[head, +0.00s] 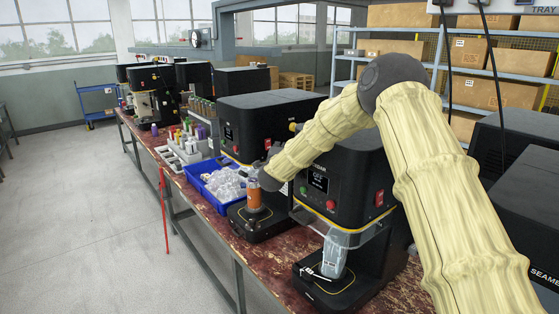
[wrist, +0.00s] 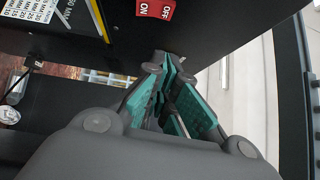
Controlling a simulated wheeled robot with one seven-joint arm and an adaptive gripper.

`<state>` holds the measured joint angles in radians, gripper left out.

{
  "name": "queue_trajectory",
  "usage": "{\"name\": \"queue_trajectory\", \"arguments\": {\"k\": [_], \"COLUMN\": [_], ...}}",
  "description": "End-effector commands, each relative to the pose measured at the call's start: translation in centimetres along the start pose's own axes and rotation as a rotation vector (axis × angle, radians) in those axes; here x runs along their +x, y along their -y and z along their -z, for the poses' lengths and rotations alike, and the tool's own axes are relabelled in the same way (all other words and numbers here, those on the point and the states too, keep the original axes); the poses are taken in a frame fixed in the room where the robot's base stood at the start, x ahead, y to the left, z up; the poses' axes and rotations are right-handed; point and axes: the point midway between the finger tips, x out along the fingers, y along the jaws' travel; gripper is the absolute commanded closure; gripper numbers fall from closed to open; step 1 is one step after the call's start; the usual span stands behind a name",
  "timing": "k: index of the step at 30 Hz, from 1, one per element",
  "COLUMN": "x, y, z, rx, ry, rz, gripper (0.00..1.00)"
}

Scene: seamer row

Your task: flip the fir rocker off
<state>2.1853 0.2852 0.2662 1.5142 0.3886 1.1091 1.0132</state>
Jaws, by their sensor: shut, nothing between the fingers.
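A red rocker (wrist: 155,9) marked ON and OFF sits on a dark machine face at the top edge of the wrist view. Its tilt and any name for it cannot be made out. My gripper (wrist: 168,65) is shut and empty, its teal-padded fingers below the rocker and apart from it in the picture. In the head view my arm reaches across the front of the second black seamer (head: 255,115), and the fingers cannot be made out. A red rocker (head: 267,144) shows on that seamer, and another red rocker (head: 379,198) on the nearest seamer (head: 345,180). I cannot read which is fir.
A blue bin (head: 205,190) of clear pieces stands left of the second seamer. An orange-filled container (head: 254,195) stands on that seamer's base, and a clear container (head: 334,257) on the nearest one's.

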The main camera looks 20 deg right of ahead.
Motion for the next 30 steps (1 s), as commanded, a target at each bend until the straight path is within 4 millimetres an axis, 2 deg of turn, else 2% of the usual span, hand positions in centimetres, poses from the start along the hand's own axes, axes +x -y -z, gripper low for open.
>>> {"name": "queue_trajectory", "arguments": {"k": [9, 15, 21, 30], "x": [-5.3, -7.7, -8.8, -8.8], "y": [0.5, 0.9, 1.2, 1.2], "z": [-0.4, -0.4, -0.4, -0.4], "rx": [0.000, 0.000, 0.000, -0.001], "ry": [0.005, 0.004, 0.004, 0.003], "rz": [0.001, 0.000, 0.000, 0.000], "gripper": [1.00, 1.00, 1.00, 1.00]}}
